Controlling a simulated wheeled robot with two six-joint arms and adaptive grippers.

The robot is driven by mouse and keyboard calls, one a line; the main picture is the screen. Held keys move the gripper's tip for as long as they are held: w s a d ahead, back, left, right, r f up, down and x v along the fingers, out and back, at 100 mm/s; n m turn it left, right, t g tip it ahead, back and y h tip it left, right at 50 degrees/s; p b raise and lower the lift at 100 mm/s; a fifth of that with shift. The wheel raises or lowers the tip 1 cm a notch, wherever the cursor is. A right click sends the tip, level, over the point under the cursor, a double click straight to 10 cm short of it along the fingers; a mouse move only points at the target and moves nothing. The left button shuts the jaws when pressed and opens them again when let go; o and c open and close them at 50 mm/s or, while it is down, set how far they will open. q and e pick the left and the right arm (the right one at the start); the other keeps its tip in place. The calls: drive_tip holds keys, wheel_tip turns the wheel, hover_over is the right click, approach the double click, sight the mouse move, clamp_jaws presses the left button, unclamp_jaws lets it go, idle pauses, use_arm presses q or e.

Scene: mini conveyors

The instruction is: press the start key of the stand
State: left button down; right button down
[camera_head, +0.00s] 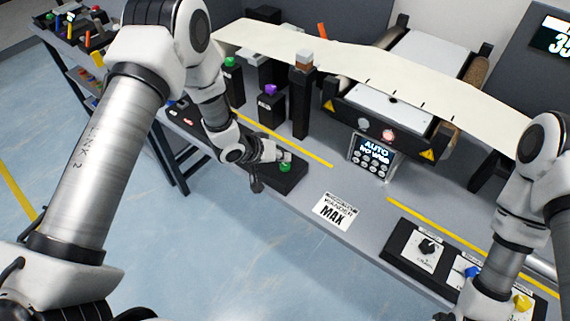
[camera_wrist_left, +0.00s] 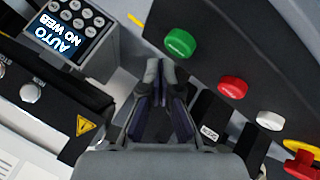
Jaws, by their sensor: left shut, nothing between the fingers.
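The green key (camera_head: 286,167) sits at the right end of a dark key panel (camera_head: 290,183) on the near edge of the stand. In the left wrist view the green key (camera_wrist_left: 180,43) is round and shows in full, ahead and right of my fingertips. My left gripper (camera_head: 284,157) is shut and empty, its tips close to the green key; contact cannot be made out. In the left wrist view the gripper's fingertips (camera_wrist_left: 160,70) are together. My right arm enters at the lower right; its gripper (camera_head: 440,316) is mostly cut off by the frame edge.
A red key (camera_wrist_left: 233,87) and a white key (camera_wrist_left: 270,120) follow along the panel. A display (camera_head: 374,154) reads "AUTO NO WEB". A cream web (camera_head: 270,42) spans above the stand. A knob panel (camera_head: 425,247) lies right. Dark posts (camera_head: 300,105) stand behind my left gripper.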

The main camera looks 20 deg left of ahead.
sight(283, 165)
idle(0.3)
use_arm(q)
drive_tip(key=shift+f, duration=0.45)
drive_tip(key=shift+f+b, duration=0.45)
idle(0.5)
drive_tip(key=shift+r+p, duration=0.75)
drive_tip(key=shift+r, duration=0.15)
wheel_tip(283, 165, up, 5)
drive_tip(key=p, duration=0.4)
drive_tip(key=shift+r, duration=0.1)
idle(0.6)
